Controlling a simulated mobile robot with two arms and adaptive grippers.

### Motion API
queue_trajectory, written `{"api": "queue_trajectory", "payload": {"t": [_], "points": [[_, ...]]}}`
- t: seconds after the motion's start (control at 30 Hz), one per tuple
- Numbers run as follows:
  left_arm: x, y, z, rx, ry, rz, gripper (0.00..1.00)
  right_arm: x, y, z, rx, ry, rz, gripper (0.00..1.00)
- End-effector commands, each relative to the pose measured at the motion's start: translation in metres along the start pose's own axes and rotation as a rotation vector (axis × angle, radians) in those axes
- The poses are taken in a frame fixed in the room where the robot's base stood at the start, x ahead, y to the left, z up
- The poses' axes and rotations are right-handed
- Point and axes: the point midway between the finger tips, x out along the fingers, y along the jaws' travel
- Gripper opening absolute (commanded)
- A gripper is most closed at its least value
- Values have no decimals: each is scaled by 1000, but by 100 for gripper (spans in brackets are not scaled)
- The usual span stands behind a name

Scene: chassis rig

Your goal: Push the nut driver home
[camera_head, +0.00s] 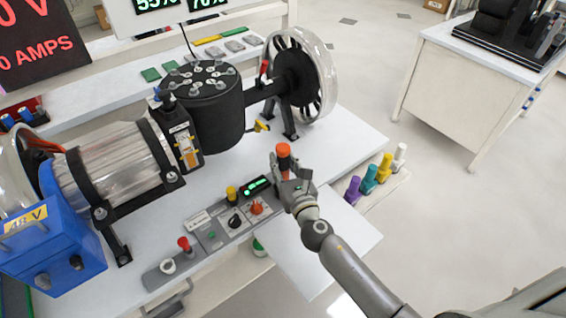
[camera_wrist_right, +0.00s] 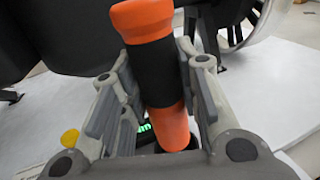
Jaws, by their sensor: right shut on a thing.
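The nut driver with an orange and black handle (camera_head: 284,152) stands roughly upright over the white bench, behind the control panel. My right gripper (camera_head: 289,183) is shut on it. In the right wrist view the handle (camera_wrist_right: 153,75) stands between the two finger pads of my right gripper (camera_wrist_right: 152,95), with its orange top above them. A lower orange section shows between the fingers. The driver's tip is hidden, so I cannot tell what it touches or how deep it sits. My left gripper is not in view.
The control panel (camera_head: 215,232) with knobs and a green display lies just left of my gripper. A black cylinder (camera_head: 205,110), a clear-rimmed wheel (camera_head: 302,77) and a blue box (camera_head: 50,255) stand behind and left. Purple, teal, yellow (camera_head: 384,167) and white handles stand to the right.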

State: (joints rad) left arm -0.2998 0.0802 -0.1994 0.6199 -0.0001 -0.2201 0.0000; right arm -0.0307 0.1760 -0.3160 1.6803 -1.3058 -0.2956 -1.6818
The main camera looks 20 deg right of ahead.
Motion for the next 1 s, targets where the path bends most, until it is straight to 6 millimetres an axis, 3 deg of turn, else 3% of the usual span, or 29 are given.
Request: {"api": "queue_trajectory", "payload": {"t": [0.93,0.97,1.0], "points": [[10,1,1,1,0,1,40,0,0,-10,0,0,0,6],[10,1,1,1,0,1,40,0,0,-10,0,0,0,33],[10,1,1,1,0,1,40,0,0,-10,0,0,0,38]]}}
